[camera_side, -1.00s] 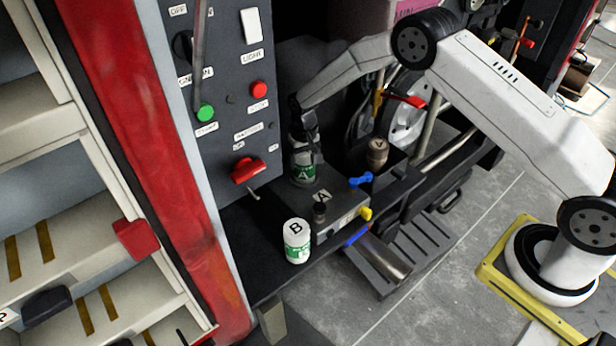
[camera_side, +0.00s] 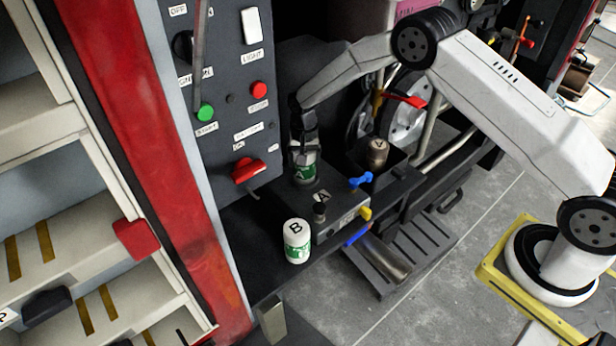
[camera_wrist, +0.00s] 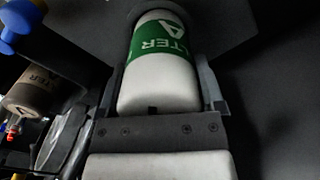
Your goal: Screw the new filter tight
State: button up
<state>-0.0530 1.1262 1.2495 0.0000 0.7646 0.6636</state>
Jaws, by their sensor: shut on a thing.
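A white and green filter marked A (camera_side: 305,173) stands upright on a dark block beside the control panel. My gripper (camera_side: 304,157) comes down over its upper part, with a finger on either side. In the wrist view my gripper (camera_wrist: 160,92) is shut on this filter (camera_wrist: 162,65), and the green band with its lettering shows beyond the fingers. The seat under the filter is hard to see, so I cannot tell how tight it sits.
A white filter marked B (camera_side: 297,243) stands at the front left. A brown filter (camera_side: 377,153) sits in a dark bin (camera_side: 395,178) to the right. A short post (camera_side: 320,213) labelled A, a blue handle (camera_side: 361,180) and a yellow knob (camera_side: 365,214) are close by.

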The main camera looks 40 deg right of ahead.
jog(key=m, duration=0.4)
jog(key=shift+m, duration=0.5)
jog(key=shift+r, duration=0.1)
jog(key=shift+r+m, duration=0.1)
jog(key=shift+m, duration=1.3)
grip_shut()
jog(key=shift+r+m, duration=0.1)
jog(key=shift+m, duration=1.5)
jog(key=shift+a+m, duration=0.1)
jog(key=shift+m, duration=0.2)
jog(key=shift+m, duration=0.6)
jog(key=shift+r+m, duration=0.15)
jog(key=shift+m, duration=1.95)
